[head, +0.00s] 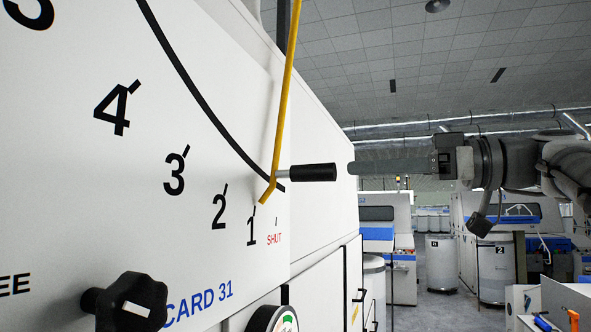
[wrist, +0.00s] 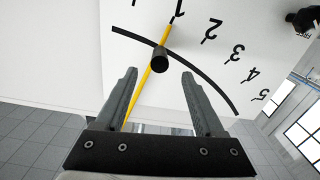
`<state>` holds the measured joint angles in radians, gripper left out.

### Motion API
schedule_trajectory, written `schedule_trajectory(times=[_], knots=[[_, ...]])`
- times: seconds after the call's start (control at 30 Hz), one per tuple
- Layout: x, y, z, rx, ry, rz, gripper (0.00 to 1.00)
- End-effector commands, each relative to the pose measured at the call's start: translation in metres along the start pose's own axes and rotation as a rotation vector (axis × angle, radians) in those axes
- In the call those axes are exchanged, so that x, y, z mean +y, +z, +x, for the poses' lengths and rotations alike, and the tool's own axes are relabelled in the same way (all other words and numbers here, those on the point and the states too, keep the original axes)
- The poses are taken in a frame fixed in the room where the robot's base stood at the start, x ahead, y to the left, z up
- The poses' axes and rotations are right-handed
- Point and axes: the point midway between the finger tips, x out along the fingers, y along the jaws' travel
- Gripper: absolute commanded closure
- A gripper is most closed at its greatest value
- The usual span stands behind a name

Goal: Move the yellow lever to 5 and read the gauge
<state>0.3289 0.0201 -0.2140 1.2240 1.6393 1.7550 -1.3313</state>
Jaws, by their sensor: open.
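The yellow lever (head: 284,100) runs along the white machine panel, and its lower tip points at the 1 mark. Its black handle (head: 312,172) sticks out to the right, toward my gripper (head: 354,168). In the wrist view the lever (wrist: 153,82) also points at 1, and the handle (wrist: 159,61) shows end-on. There my gripper (wrist: 159,72) is open and empty, with the handle lined up between its fingertips. In the head view a small gap parts the fingertips from the handle's end. The gauge (head: 285,322) is cut off by the bottom edge; its reading cannot be made out.
The black curved scale (head: 200,98) runs from SHUT past 1 to 5. A black knob (head: 132,302) juts from the panel at lower left, near "CARD 31". Other machines and a white can (head: 441,262) stand far back along the aisle.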

Motion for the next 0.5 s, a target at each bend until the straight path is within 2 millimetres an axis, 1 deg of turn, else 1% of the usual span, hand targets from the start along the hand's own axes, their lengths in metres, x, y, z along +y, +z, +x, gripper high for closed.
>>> schedule_trajectory(times=[0.03, 0.3, 0.4, 0.5], knots=[[-0.001, -0.002, 0.012, 0.001, -0.004, 0.0, 0.3], [-0.001, -0.003, 0.07, 0.0, -0.003, 0.002, 0.3], [-0.001, -0.002, 0.087, 0.0, -0.002, 0.002, 0.3], [0.0, -0.002, 0.1, -0.001, -0.001, 0.002, 0.3]])
